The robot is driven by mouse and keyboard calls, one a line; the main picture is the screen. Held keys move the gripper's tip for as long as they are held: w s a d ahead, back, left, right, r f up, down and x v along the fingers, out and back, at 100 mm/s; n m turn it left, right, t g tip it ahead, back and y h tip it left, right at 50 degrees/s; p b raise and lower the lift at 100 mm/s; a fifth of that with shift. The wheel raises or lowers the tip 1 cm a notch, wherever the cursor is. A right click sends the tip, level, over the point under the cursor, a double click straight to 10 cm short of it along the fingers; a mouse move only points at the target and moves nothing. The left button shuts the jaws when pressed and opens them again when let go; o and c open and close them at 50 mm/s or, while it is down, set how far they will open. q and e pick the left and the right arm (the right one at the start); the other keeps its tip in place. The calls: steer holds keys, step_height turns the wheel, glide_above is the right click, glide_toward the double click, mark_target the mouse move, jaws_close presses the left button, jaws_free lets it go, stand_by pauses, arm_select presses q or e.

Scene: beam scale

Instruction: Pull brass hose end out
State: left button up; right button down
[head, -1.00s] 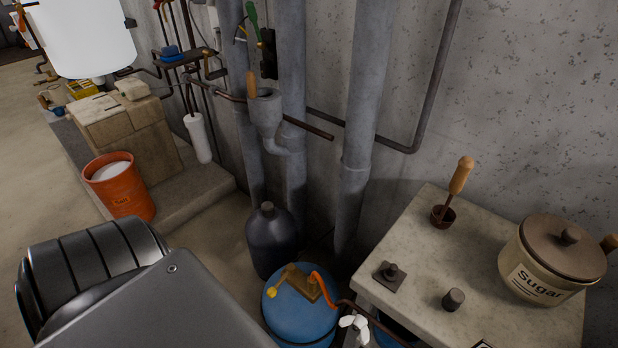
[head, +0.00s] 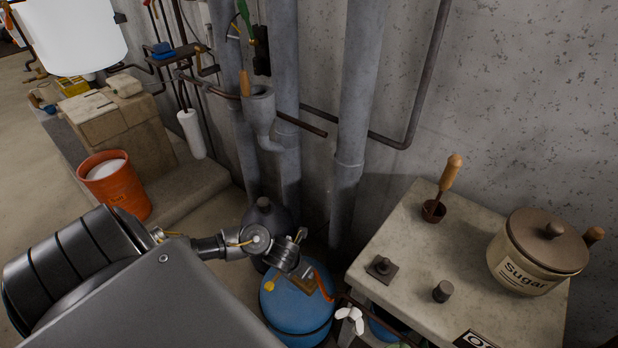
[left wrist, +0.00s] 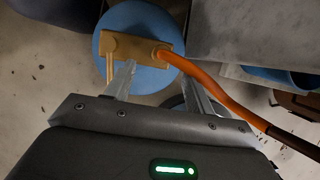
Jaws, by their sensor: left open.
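A blue tank (head: 297,308) stands on the floor with a brass fitting on its top. In the left wrist view the brass fitting (left wrist: 138,46) lies across the tank top (left wrist: 148,82). An orange hose (left wrist: 205,80) runs from the fitting's right end toward the lower right; it also shows in the head view (head: 323,284). I cannot make out a separate brass hose end at the joint. My left gripper (left wrist: 156,68) is open, its fingers pointing at the fitting and apart on either side of the hose joint. In the head view my arm partly hides the fitting.
A stone-topped stand (head: 420,260) is close on the right, with a sugar pot (head: 533,262) on it. A dark jug (head: 264,215) and grey pipes (head: 352,150) stand behind the tank. A white wing-shaped handle (head: 351,318) is beside the tank.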

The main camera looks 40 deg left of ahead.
arm_select(q)
steer(key=b+x, duration=0.1)
steer(key=x, duration=0.4)
steer(key=shift+w+f, duration=0.15)
steer(key=shift+f, duration=0.2)
steer(key=x, duration=0.5)
steer(key=shift+d+b, duration=0.1)
steer(key=shift+b, duration=0.25)
arm_select(e)
steer(key=shift+d+f, duration=0.75)
steer(key=shift+f, duration=0.2)
arm_select(q)
steer(key=c, duration=1)
steer(key=shift+c, duration=0.2)
arm_select(e)
steer(key=shift+a, duration=0.3)
arm_select(q)
steer(key=shift+r, duration=0.15)
